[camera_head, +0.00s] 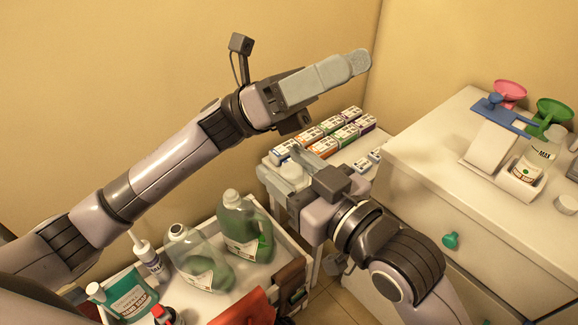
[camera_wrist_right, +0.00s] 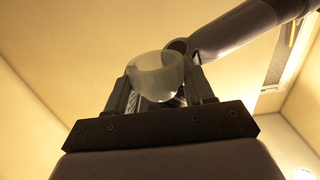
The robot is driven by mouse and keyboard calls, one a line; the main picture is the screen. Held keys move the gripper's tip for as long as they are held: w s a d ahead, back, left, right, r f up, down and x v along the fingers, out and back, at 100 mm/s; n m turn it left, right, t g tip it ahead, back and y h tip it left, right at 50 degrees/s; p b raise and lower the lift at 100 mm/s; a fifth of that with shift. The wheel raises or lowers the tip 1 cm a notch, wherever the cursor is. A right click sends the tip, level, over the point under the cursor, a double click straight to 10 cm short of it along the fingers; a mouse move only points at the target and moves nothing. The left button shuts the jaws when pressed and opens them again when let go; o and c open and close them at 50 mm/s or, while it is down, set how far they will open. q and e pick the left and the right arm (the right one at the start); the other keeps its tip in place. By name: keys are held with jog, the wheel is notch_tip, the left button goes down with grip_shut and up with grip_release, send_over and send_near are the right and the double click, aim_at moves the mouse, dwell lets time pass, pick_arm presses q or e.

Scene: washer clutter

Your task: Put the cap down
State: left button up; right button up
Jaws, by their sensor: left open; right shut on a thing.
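The cap (camera_wrist_right: 158,72) is a whitish, translucent cup shape. In the right wrist view it sits between the two fingers of my right gripper (camera_wrist_right: 160,88), which is shut on it. In the head view my right gripper (camera_head: 290,176) is over the front of the small white table, and the pale cap (camera_head: 293,172) is partly hidden by the fingers. I cannot tell whether the cap touches the tabletop. My left gripper (camera_head: 345,68) is open and empty, raised in front of the back wall, above the boxes.
Several small labelled boxes (camera_head: 323,147) stand on the table. A cart at lower left holds green jugs (camera_head: 245,232) and other bottles. A white dresser (camera_head: 425,165) at right carries funnels (camera_head: 553,108) and a clear bottle (camera_head: 540,150).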

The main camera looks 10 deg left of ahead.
pick_arm(q)
jog(key=w+a+f+n+t+y, duration=0.3)
jog(key=w+f+n+t, duration=0.15)
jog(key=n+t, duration=0.55)
jog(key=w+a+f+n+t+y, duration=0.3)
jog(key=f+n+t, duration=0.35)
jog(key=n, duration=0.55)
jog(key=s+a+f+n+t+y, duration=0.2)
jog(key=f+n+y, duration=0.3)
jog(key=f+n, duration=0.35)
jog(key=s+a+f+n+t+y, duration=0.1)
jog(key=s+a+f+n+y, duration=0.2)
jog(key=f+n+y, duration=0.45)
jog(key=s+a+f+n+g+y, duration=0.2)
jog(key=s+f+n, duration=0.3)
jog(key=s+f, duration=0.3)
jog(key=s+a+f+n+g+y, duration=0.2)
jog(key=s+a+f+n+g, duration=0.2)
jog(key=s+f, duration=0.3)
notch_tip(320, 180, down, 4)
jog(key=shift+s+a+f+n, duration=0.1)
jog(key=shift+s+a+n, duration=0.3)
jog(key=shift+n, duration=0.5)
jog(key=shift+g, duration=0.25)
